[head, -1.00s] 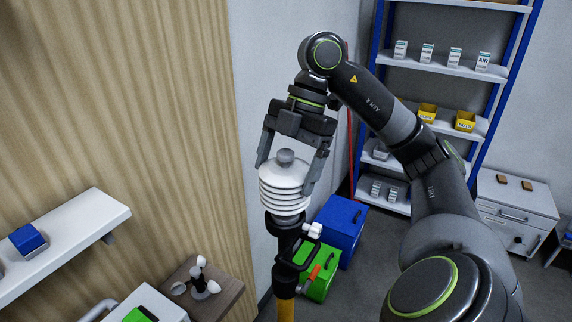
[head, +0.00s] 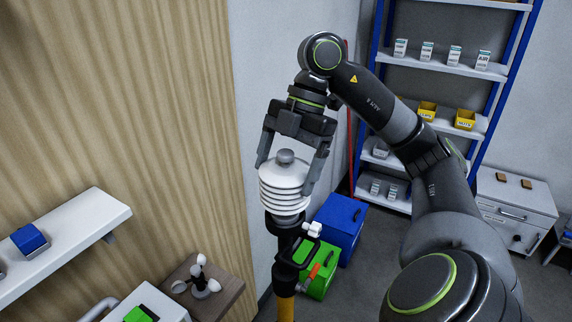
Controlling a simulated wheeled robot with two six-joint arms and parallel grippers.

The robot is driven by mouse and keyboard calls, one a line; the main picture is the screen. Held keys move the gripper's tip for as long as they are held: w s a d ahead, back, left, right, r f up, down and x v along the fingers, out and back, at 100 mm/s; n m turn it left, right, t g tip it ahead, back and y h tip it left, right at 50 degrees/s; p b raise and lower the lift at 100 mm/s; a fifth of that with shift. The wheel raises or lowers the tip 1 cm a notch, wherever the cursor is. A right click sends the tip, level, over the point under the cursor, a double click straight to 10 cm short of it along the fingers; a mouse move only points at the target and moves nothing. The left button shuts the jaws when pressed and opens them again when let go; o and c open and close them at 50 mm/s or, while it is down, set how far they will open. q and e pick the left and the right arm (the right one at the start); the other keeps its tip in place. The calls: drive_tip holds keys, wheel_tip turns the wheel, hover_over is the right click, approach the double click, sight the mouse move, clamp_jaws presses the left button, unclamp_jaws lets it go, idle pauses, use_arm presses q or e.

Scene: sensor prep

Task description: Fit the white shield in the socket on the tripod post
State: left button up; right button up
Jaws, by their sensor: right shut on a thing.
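The white shield (head: 284,190) is a stack of round white plates with a grey knob on top. It is upright at the top of the tripod post (head: 285,272), which is black above and yellow lower down. My right gripper (head: 286,172) points down with one finger on each side of the shield and is shut on it. The shield's underside meets the black top of the post; the socket is hidden beneath it, so I cannot tell how deep it sits. A white clamp knob (head: 312,229) sticks out on the right of the post. My left gripper is not in view.
A blue case (head: 340,222) and a green case (head: 319,279) stand on the floor behind the post. A wooden wall and a white shelf (head: 80,240) are at the left. A small cup anemometer (head: 203,282) sits on a wooden surface. Blue-framed shelving (head: 440,68) stands behind.

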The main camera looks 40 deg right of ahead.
drive_tip(key=shift+f+b, duration=0.3)
drive_tip(key=shift+f, duration=0.3)
idle(0.9)
drive_tip(key=o, duration=0.9)
drive_tip(key=shift+r+p, duration=3.5)
drive_tip(key=shift+r, duration=0.1)
drive_tip(key=shift+f, duration=0.1)
